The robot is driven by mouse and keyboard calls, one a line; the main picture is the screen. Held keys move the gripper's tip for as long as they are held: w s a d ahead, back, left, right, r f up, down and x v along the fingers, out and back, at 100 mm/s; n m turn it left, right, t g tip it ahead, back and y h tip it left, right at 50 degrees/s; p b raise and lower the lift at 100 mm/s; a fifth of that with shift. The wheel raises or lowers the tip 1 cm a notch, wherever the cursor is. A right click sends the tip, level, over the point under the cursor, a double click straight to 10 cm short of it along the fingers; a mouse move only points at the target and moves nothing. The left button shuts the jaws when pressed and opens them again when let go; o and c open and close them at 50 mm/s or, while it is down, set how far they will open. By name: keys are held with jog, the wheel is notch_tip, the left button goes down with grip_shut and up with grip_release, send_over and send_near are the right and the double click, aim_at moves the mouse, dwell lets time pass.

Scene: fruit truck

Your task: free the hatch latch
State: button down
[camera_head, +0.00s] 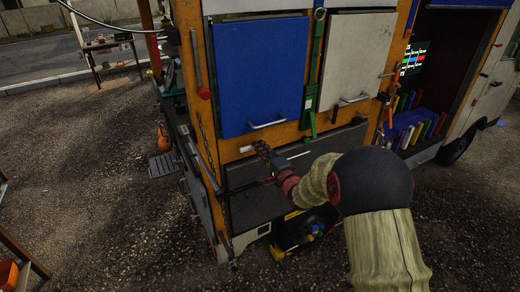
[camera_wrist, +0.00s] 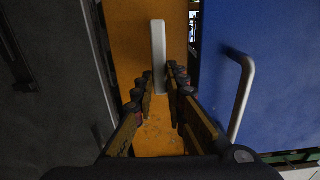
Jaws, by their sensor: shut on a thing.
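The latch is a pale, narrow bar (camera_wrist: 158,45) on the orange frame strip of the truck. In the head view its left end (camera_head: 246,148) shows just left of my fingers. My gripper (camera_wrist: 160,76) has its two fingers on either side of the bar, shut on its lower part in the wrist view. In the head view my gripper (camera_head: 262,148) is at the orange strip between the blue hatch panel (camera_head: 262,75) and the dark lower panel (camera_head: 258,205). The blue panel (camera_wrist: 285,75) with its metal handle (camera_wrist: 241,95) is right of my fingers in the wrist view.
A white panel (camera_head: 352,60) with a handle is right of the blue one, past a green strap (camera_head: 312,70). A chain (camera_head: 205,135) hangs on the truck's left corner. Shelves with colourful items (camera_head: 418,125) are at right. Gravel ground (camera_head: 90,200) at left is mostly open.

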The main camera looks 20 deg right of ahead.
jog(key=shift+f, duration=0.1)
jog(key=c, duration=1.8)
grip_release()
jog(key=shift+s, duration=0.1)
jog(key=s+d, duration=0.2)
jog(key=s, duration=0.9)
jog(key=shift+s+d, duration=0.15)
jog(key=shift+s, duration=0.15)
